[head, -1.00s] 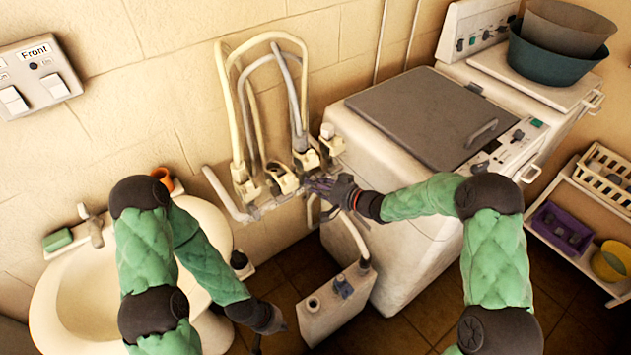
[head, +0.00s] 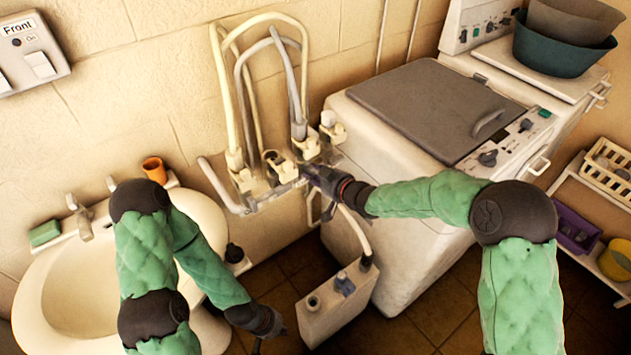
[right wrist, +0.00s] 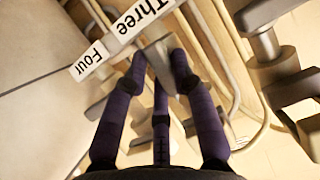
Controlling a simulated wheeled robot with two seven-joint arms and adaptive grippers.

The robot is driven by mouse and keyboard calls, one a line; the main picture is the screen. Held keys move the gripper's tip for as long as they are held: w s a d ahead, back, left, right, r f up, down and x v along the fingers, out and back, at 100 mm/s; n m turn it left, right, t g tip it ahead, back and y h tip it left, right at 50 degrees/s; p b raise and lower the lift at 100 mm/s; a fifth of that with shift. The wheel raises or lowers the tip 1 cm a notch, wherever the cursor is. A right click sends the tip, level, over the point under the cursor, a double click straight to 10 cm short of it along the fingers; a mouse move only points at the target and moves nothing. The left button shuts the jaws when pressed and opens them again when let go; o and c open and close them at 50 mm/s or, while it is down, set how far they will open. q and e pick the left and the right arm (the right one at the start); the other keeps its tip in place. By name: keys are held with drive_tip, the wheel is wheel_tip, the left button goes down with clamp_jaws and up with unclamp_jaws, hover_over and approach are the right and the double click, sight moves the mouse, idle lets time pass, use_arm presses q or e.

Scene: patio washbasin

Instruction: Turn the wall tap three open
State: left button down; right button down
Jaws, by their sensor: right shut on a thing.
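The wall taps stand in a row on a pipe (head: 238,208) on the wall, with hoses looping above them. In the right wrist view, a label reading "Three" (right wrist: 143,18) is beside a pale tap handle (right wrist: 157,52) that lies between my purple fingertips. My right gripper (head: 308,173) is at the right part of the tap row in the head view; it also shows in the right wrist view (right wrist: 160,72), shut on that handle. It hides part of the tap in the head view. My left gripper (head: 276,328) hangs low near the basin, its fingers too dark to read.
A washbasin (head: 75,285) with an orange cup (head: 155,170) is at left. A washing machine (head: 385,240) stands right of the taps. A pale canister (head: 335,305) with a hose stands on the floor below. A "Four" label (right wrist: 88,60) is near the fingers.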

drive_tip(key=shift+s+f+n+h+b, duration=0.15)
drive_tip(key=shift+n+h+b, duration=0.2)
drive_tip(key=shift+b, duration=0.3)
drive_tip(key=c, duration=1)
unclamp_jaws()
drive_tip(key=shift+r, duration=0.2)
drive_tip(key=v, duration=1.1)
drive_tip(key=shift+s+d, duration=0.3)
